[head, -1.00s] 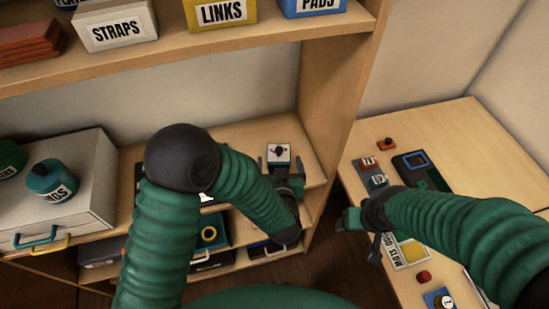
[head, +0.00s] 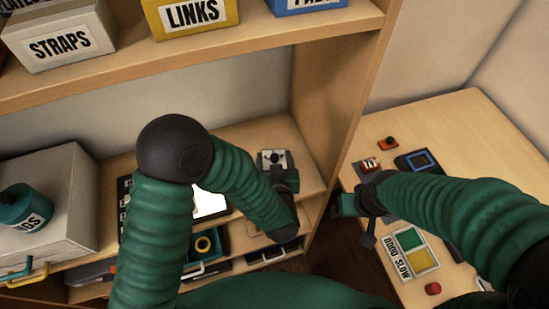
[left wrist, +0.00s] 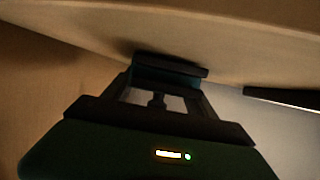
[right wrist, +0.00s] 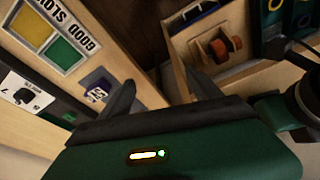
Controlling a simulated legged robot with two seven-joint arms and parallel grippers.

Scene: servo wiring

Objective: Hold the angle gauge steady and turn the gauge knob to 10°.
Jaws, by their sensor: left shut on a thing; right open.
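The angle gauge (head: 271,156), a small pale-faced block with a dark knob on top, sits on the middle shelf near the right post in the head view. My left gripper (head: 284,177) is shut on its near side. In the left wrist view the left gripper (left wrist: 158,98) holds the dark block (left wrist: 168,74) close to the shelf surface, and its dial is not visible. The gauge reading is too small to tell. My right gripper (head: 347,205) is open and empty, right of the shelf post by the table edge. Its spread fingers show in the right wrist view (right wrist: 160,100).
The shelf's right post (head: 345,110) stands between the gauge and the right table (head: 455,125). The table carries a green-and-yellow board (head: 421,259), a red button (head: 433,288) and a blue-framed item (head: 418,160). A white panel with a black knob (right wrist: 22,95) also shows. An upper shelf overhangs.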

